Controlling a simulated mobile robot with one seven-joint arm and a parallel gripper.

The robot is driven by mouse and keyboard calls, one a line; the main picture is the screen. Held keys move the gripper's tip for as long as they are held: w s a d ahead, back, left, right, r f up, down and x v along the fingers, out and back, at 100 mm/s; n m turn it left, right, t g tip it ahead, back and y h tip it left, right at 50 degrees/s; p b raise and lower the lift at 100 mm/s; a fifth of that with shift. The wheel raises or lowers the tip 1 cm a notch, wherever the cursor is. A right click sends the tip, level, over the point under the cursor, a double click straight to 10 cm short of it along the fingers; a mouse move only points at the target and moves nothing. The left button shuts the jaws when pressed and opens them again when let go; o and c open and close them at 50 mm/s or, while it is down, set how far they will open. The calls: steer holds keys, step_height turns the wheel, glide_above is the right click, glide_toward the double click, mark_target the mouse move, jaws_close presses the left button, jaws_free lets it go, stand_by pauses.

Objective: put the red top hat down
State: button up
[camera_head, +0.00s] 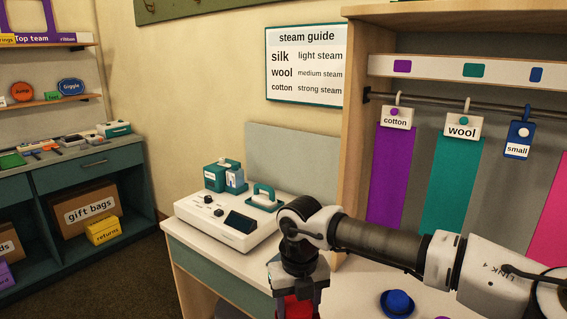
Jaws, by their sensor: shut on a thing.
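The red top hat (296,307) is at the bottom edge of the view, only its upper part showing. My gripper (298,289) points down and is shut on it. The rest of the hat is cut off by the frame, so I cannot tell whether it touches a surface. The white counter (345,292) lies behind and to the right of the gripper.
A blue hat (397,302) sits on the counter to the right, below my arm. A white steam machine (226,222) stands on the counter to the left. A rack with hanging cloths (452,180) rises behind. Some bare counter shows between the gripper and the blue hat.

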steer(key=a+f+n, duration=0.3)
steer(key=f+n, duration=3)
steer(key=f, duration=0.9)
steer(key=w+r, duration=0.4)
steer(key=r, duration=0.2)
steer(key=s+f, duration=0.5)
steer(key=f, duration=0.1)
steer(key=shift+w, duration=0.1)
